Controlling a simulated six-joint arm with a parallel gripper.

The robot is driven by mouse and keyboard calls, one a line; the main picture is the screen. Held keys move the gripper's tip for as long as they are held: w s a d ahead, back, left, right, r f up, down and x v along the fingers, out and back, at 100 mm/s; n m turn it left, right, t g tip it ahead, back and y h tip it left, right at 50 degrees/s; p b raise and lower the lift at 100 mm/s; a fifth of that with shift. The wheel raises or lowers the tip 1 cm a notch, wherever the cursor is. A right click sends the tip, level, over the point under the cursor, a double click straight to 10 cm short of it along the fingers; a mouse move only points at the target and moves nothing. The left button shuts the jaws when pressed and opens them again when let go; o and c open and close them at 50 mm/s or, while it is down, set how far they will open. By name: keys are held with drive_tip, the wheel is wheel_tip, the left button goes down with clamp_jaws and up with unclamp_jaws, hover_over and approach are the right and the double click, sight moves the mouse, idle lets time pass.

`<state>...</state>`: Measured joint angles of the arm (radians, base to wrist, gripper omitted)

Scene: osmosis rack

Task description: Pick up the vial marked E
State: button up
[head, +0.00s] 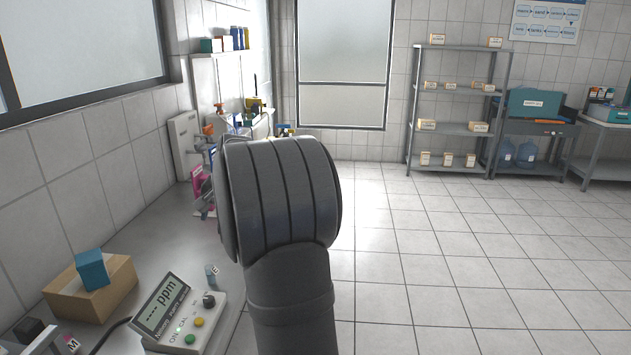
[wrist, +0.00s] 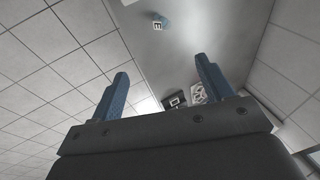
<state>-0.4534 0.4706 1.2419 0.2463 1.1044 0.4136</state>
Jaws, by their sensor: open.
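A small bluish vial (wrist: 163,18) with a white letter tag lies near the top of the wrist view on the grey bench (wrist: 185,40); its tag appears to read E. In the head view a small vial (head: 211,274) with a letter tag stands on the bench behind the meter, its letter too small to read surely. My gripper (wrist: 161,69) is open, its two blue fingers wide apart with nothing between them. The vial is beyond the fingertips, apart from them. In the head view my arm hides the gripper.
A ppm meter (head: 182,318) with knob and buttons stands on the bench. A tag marked M (head: 72,344) shows at the lower left. Bottles (head: 203,180) stand farther back along the bench.

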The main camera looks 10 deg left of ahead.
drive_tip(key=c, duration=0.4)
drive_tip(key=n, duration=1.1)
approach(209, 267)
drive_tip(key=x, duration=0.5)
drive_tip(key=shift+s+f, duration=0.1)
drive_tip(key=shift+s, duration=0.15)
drive_tip(key=shift+w+x, duration=0.15)
drive_tip(key=shift+x, duration=1.2)
drive_tip(key=shift+w+x, duration=0.15)
drive_tip(key=shift+x, duration=1.15)
